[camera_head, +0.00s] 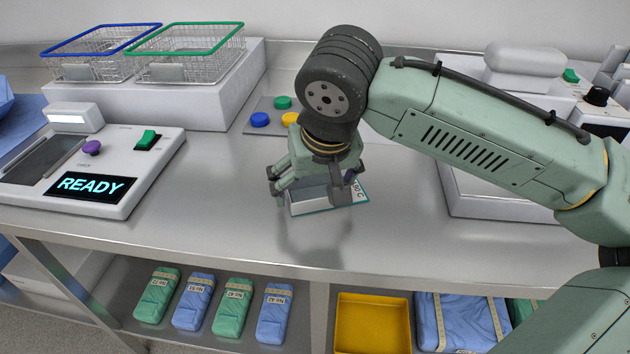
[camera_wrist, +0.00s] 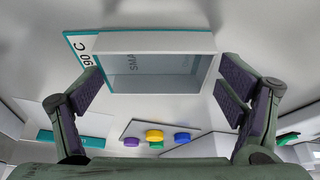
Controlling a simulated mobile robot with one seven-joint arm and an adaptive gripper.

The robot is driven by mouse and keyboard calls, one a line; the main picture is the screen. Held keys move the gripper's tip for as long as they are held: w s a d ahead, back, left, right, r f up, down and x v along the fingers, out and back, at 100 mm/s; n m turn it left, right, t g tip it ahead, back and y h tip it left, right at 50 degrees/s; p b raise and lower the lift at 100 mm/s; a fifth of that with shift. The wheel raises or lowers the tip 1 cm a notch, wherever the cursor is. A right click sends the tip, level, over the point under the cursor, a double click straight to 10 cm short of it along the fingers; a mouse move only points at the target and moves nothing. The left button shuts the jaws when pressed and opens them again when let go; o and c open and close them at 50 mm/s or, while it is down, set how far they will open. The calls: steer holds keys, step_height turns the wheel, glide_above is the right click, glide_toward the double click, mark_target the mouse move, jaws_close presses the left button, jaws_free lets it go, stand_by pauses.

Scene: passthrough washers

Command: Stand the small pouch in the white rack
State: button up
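My gripper (camera_head: 315,190) hangs low over the middle of the counter with its fingers apart. Between and below the fingers is a small white box-like holder (camera_head: 308,205) on a teal-edged card marked "90 C" (camera_head: 358,186). In the wrist view, the holder's white rim (camera_wrist: 150,41) surrounds a grey recess with partly visible lettering, "SMA". The fingers (camera_wrist: 165,98) are on either side, with visible gaps and nothing clearly held. I cannot identify a separate small pouch, and I cannot tell whether this white holder is the rack.
A console reading READY (camera_head: 92,186) stands left. Wire baskets (camera_head: 185,55) sit on a raised white block behind. A plate with coloured knobs (camera_head: 265,125) lies behind the gripper. White equipment (camera_head: 480,185) stands right. Wrapped packs (camera_head: 235,308) and a yellow bin (camera_head: 372,320) are below. The front counter is clear.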

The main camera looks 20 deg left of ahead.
steer(key=shift+o, duration=0.4)
steer(key=shift+d+r, duration=0.1)
steer(key=shift+r, duration=0.4)
steer(key=v, duration=1.1)
steer(key=shift+s+r+b, duration=0.15)
steer(key=shift+s+b, duration=0.05)
steer(key=shift+b, duration=0.15)
steer(key=shift+c, duration=0.5)
